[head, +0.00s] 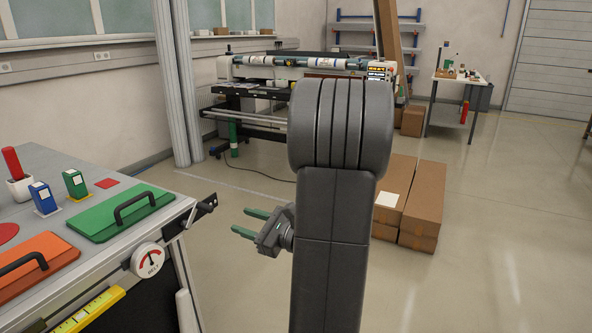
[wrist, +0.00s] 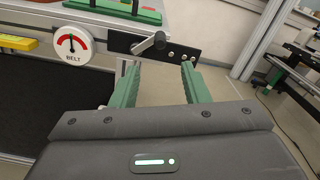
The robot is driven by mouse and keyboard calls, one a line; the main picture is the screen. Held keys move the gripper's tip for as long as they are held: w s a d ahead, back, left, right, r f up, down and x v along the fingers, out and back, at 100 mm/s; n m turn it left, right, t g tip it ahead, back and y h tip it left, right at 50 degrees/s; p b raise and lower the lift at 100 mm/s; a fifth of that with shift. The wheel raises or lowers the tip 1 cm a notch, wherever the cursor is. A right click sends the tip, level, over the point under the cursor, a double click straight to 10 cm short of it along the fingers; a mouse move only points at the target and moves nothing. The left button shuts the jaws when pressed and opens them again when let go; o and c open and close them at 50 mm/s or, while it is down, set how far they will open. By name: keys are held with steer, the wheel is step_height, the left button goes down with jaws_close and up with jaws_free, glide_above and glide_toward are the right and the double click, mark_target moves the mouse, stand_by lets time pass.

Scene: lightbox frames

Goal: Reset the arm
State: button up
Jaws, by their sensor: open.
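My gripper (head: 249,223) shows in the head view with its two green fingers apart and nothing between them. It is beside the right end of the workbench (head: 150,160), over open floor, partly behind my own arm. In the wrist view my gripper (wrist: 160,84) is open and empty. A black plate with a lever (wrist: 152,44) is beyond the fingertips, and the gap to it is hard to judge. The same lever (head: 205,205) is at the bench corner in the head view. The large dark grey column in the head view is my arm.
A dial marked BELT (head: 148,260) is on the bench front, with a yellow level (head: 90,310) below. Green (head: 120,212) and orange (head: 35,265) lidded panels lie on top. Cardboard boxes (head: 410,205) stand on the floor behind my arm. The floor at the right is clear.

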mark_target(212, 210)
steer(key=x, duration=1.2)
steer(key=shift+w+a, duration=0.1)
